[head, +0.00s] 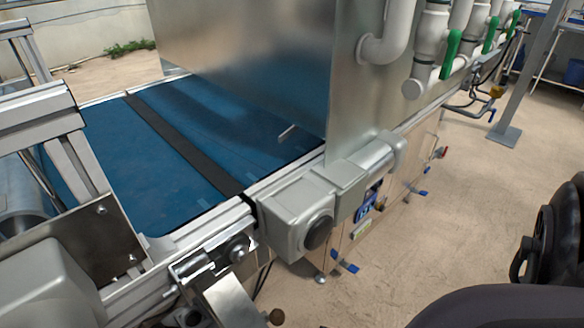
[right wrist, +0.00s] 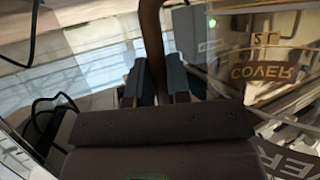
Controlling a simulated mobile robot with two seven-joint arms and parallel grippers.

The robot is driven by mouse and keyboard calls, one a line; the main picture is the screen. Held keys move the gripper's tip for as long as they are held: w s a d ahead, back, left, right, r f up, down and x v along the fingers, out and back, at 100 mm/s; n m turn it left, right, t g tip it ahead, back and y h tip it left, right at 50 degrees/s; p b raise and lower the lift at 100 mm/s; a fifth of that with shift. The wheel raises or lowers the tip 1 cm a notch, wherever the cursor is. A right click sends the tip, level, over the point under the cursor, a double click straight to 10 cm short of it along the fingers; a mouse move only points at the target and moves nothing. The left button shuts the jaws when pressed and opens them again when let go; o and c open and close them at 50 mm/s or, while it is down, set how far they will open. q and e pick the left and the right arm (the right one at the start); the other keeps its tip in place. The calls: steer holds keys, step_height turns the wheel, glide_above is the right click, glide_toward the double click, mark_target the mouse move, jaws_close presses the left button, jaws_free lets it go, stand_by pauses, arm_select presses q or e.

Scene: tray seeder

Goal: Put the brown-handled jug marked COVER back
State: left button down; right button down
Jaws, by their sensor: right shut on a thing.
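The jug marked COVER (right wrist: 258,72) shows at the right of the right wrist view. It is see-through, and its lettering appears turned over. Its brown handle (right wrist: 152,38) runs down between the two fingers of my right gripper (right wrist: 157,82), which is shut on it. The jug's base and whatever is beneath it cannot be made out. The jug and my right gripper's fingers do not show in the head view. My left gripper is in neither view.
The head view shows a blue conveyor belt (head: 190,160) passing under a large metal housing (head: 250,50). White pipes with green valve handles (head: 452,52) line the housing. A grey motor box (head: 290,215) juts out in front. Sandy floor (head: 450,210) lies open to the right.

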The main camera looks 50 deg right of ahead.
arm_select(q)
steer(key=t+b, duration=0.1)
steer(key=b, duration=0.2)
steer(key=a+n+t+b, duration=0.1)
steer(key=b, duration=0.2)
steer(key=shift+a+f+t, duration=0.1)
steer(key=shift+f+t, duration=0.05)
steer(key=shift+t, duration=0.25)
arm_select(e)
step_height(320, 180, down, 10)
steer(key=shift+r, duration=0.15)
steer(key=shift+f, duration=0.2)
steer(key=c, duration=1.1)
jaws_free()
steer(key=shift+r, duration=0.15)
